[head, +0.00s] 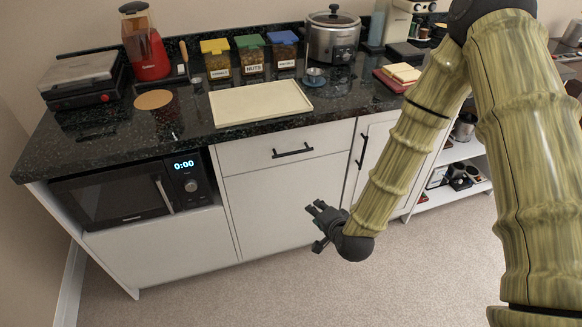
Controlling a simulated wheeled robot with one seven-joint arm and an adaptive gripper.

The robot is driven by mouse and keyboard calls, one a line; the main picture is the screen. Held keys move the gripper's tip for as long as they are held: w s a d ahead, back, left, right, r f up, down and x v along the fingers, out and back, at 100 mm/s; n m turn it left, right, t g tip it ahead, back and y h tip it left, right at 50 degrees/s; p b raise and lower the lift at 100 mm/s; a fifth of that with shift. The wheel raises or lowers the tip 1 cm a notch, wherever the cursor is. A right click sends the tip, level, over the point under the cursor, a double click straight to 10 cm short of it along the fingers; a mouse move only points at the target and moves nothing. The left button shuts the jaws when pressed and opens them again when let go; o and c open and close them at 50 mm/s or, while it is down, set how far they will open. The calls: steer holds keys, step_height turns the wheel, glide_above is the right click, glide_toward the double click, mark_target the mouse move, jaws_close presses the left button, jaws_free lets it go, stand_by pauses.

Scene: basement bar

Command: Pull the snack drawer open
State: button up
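The drawer (248,153) is a white front panel under the black speckled counter, right of the microwave. It sits flush with the cabinet face and looks closed. Its black bar handle (292,151) lies across the right part of the front. No label for it shows. My gripper (315,228) is in front of the cabinet, below and slightly right of the handle in the picture. Its dark fingers point left and are spread apart, with nothing between them. It is apart from the handle.
A microwave (125,195) fills the left bay. A cabinet door (372,155) with an upright black handle is right of the drawer. The counter holds a cream tray (258,102), lidded snack containers (250,55) and a slow cooker (333,40). Carpet (240,295) in front is clear.

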steer(key=w+a+r+m+t+y+b, duration=0.1)
steer(key=w+a+r+m+t+b, duration=0.3)
steer(key=w+r, duration=0.5)
steer(key=x, duration=0.5)
steer(key=p+x, duration=0.1)
steer(key=x, duration=0.4)
steer(key=shift+w+a+p, duration=0.25)
steer(key=shift+a+p, duration=0.05)
steer(key=shift+a, duration=0.05)
steer(key=shift+c, duration=0.5)
